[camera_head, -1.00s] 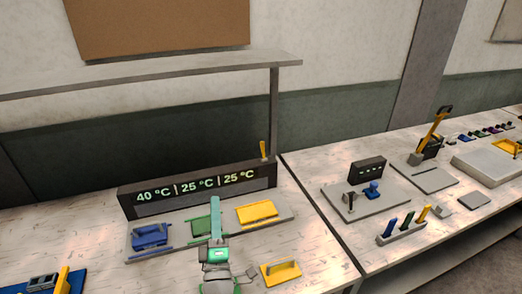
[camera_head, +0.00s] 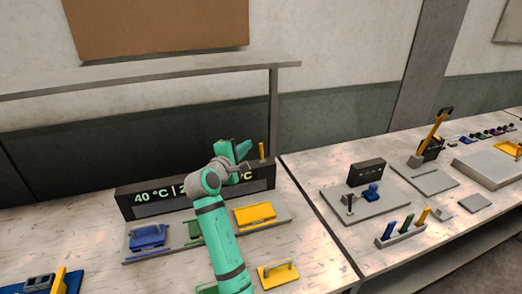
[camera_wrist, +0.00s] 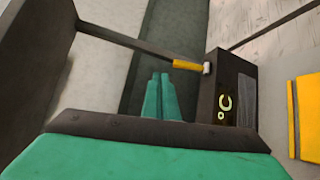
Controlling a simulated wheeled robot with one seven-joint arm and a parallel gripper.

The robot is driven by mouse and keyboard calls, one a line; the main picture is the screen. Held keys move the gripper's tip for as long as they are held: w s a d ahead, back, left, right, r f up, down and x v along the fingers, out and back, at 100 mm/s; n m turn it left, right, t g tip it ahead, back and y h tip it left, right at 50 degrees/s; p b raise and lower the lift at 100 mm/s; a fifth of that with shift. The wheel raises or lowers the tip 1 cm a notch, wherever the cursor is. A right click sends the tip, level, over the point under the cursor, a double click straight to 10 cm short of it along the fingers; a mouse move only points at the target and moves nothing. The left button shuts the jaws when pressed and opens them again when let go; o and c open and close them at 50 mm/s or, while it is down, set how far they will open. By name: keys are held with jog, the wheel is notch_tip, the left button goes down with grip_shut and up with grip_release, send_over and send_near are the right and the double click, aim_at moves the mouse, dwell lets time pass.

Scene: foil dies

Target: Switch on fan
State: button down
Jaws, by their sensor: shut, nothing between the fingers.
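A long black display box (camera_head: 127,198) with green temperature digits stands at the back of the near bench. It also shows in the wrist view (camera_wrist: 208,110). A small yellow lever (camera_head: 262,150) stands up at its right end, and the wrist view shows it as a yellow bar (camera_wrist: 186,64) with a pale grey end. I cannot tell from the frames whether this is the fan's switch; no fan is recognizable. My gripper (camera_head: 246,150) is shut and empty, just left of the lever in the head view. In the wrist view its teal fingertips (camera_wrist: 160,77) appear apart from the lever.
Blue (camera_head: 149,236) and yellow (camera_head: 255,214) handled blocks sit on a grey tray in front of the display; a green one is partly hidden by my arm. Another yellow handled block (camera_head: 278,272) lies nearer. A shelf post (camera_head: 273,110) rises behind the lever.

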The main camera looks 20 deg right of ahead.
aim_at(262, 152)
jog(key=shift+g+y, duration=0.5)
jog(key=shift+y, duration=0.2)
jog(key=a+f, duration=0.3)
jog(key=shift+w+a+f, duration=0.25)
jog(key=shift+a+f, duration=0.05)
jog(key=shift+a, duration=0.05)
jog(key=shift+w+d+f, duration=0.25)
jog(key=shift+w+d, duration=0.5)
jog(key=shift+d, duration=0.6)
jog(key=shift+w+d+f, duration=0.25)
jog(key=shift+w+d, duration=0.55)
jog(key=shift+d, duration=0.55)
jog(key=shift+w+d+f, duration=0.25)
jog(key=shift+w+d, duration=0.5)
jog(key=shift+d, duration=0.6)
